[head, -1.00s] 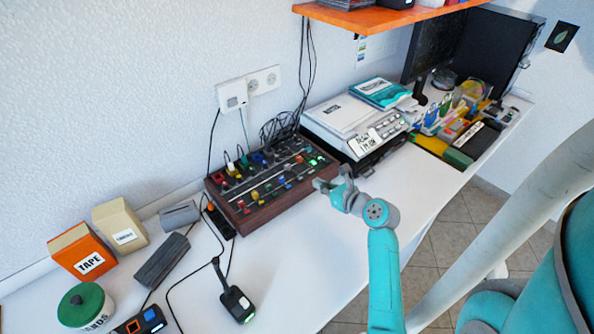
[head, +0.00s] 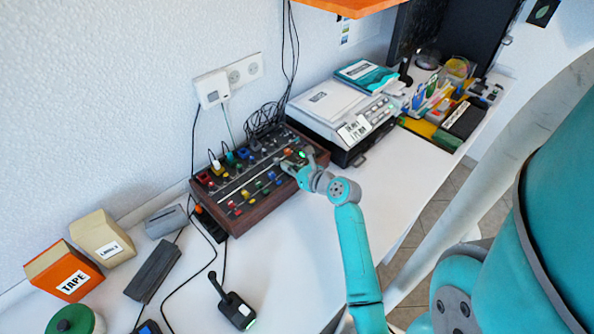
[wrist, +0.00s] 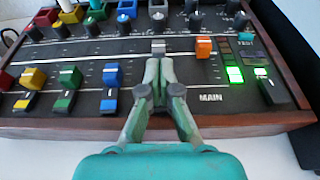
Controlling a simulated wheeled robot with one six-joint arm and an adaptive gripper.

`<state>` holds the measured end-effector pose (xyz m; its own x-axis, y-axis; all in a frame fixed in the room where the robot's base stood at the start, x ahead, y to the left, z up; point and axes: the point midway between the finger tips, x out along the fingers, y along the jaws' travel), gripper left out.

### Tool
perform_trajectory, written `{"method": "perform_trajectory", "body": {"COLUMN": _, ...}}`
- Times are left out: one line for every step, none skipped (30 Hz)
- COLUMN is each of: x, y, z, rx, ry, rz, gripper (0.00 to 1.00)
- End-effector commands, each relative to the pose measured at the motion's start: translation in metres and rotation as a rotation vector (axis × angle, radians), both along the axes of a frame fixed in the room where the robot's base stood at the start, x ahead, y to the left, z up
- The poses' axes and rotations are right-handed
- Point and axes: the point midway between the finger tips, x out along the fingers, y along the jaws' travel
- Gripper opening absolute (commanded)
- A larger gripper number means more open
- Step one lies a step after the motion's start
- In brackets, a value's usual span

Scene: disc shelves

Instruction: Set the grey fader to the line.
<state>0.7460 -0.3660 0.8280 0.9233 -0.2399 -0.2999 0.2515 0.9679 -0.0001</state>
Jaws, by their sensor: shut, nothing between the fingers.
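The mixer (head: 262,208) is a dark panel in a wooden case on the white desk. In the wrist view, the grey fader (wrist: 158,46) shows at the panel's middle, just beyond my fingertips. Pale lines (wrist: 60,61) run across the panel; which one is the fader's mark I cannot tell. My gripper (wrist: 158,62) is shut and empty, low over the panel on the near side of the grey cap. Whether the tips touch the cap is unclear. In the head view, my gripper (head: 291,165) is over the mixer's right part and hides the grey fader.
In the wrist view, yellow (wrist: 30,79), green (wrist: 69,78) and blue (wrist: 111,76) faders stand left of my gripper, and an orange cap (wrist: 203,47) right. Knobs line the back. In the head view, a white machine (head: 340,110) stands right of the mixer.

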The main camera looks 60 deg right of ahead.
Motion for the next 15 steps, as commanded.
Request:
{"method": "perform_trajectory", "body": {"x": 0.0055, "y": -0.0009, "z": -0.0019, "rx": 0.001, "ry": 0.001, "rz": 0.002, "gripper": 0.0}}
{"method": "perform_trajectory", "body": {"x": 0.008, "y": -0.0014, "z": -0.0023, "rx": 0.001, "ry": 0.0, "rz": 0.002, "gripper": 0.0}}
{"method": "perform_trajectory", "body": {"x": 0.0105, "y": -0.0021, "z": -0.0029, "rx": 0.0, "ry": 0.0, "rz": 0.002, "gripper": 0.0}}
{"method": "perform_trajectory", "body": {"x": 0.012, "y": -0.0026, "z": -0.0033, "rx": 0.001, "ry": 0.0, "rz": 0.002, "gripper": 0.0}}
{"method": "perform_trajectory", "body": {"x": 0.0131, "y": -0.0029, "z": -0.0039, "rx": 0.0, "ry": 0.0, "rz": 0.001, "gripper": 0.0}}
{"method": "perform_trajectory", "body": {"x": 0.0141, "y": -0.0033, "z": -0.0046, "rx": 0.0, "ry": 0.0, "rz": 0.001, "gripper": 0.0}}
{"method": "perform_trajectory", "body": {"x": 0.0148, "y": -0.0034, "z": -0.0049, "rx": 0.0, "ry": 0.0, "rz": 0.001, "gripper": 0.0}}
{"method": "perform_trajectory", "body": {"x": 0.015, "y": -0.0036, "z": -0.005, "rx": 0.0, "ry": 0.0, "rz": 0.001, "gripper": 0.0}}
{"method": "perform_trajectory", "body": {"x": 0.0153, "y": -0.0037, "z": -0.0051, "rx": 0.001, "ry": 0.0, "rz": 0.0, "gripper": 0.0}}
{"method": "perform_trajectory", "body": {"x": 0.0152, "y": -0.0038, "z": -0.0051, "rx": 0.0, "ry": 0.0, "rz": 0.0, "gripper": 0.0}}
{"method": "perform_trajectory", "body": {"x": 0.0152, "y": -0.0038, "z": -0.0051, "rx": 0.0, "ry": 0.0, "rz": 0.0, "gripper": 0.0}}
{"method": "perform_trajectory", "body": {"x": 0.0151, "y": -0.0037, "z": -0.0051, "rx": 0.0, "ry": 0.0, "rz": 0.0, "gripper": 0.0}}
{"method": "perform_trajectory", "body": {"x": 0.0151, "y": -0.0037, "z": -0.0051, "rx": 0.0, "ry": 0.0, "rz": 0.0, "gripper": 0.0}}
{"method": "perform_trajectory", "body": {"x": 0.015, "y": -0.0037, "z": -0.0051, "rx": 0.0, "ry": 0.0, "rz": 0.0, "gripper": 0.0}}
{"method": "perform_trajectory", "body": {"x": 0.0151, "y": -0.0037, "z": -0.005, "rx": 0.0, "ry": 0.0, "rz": 0.0, "gripper": 0.0}}
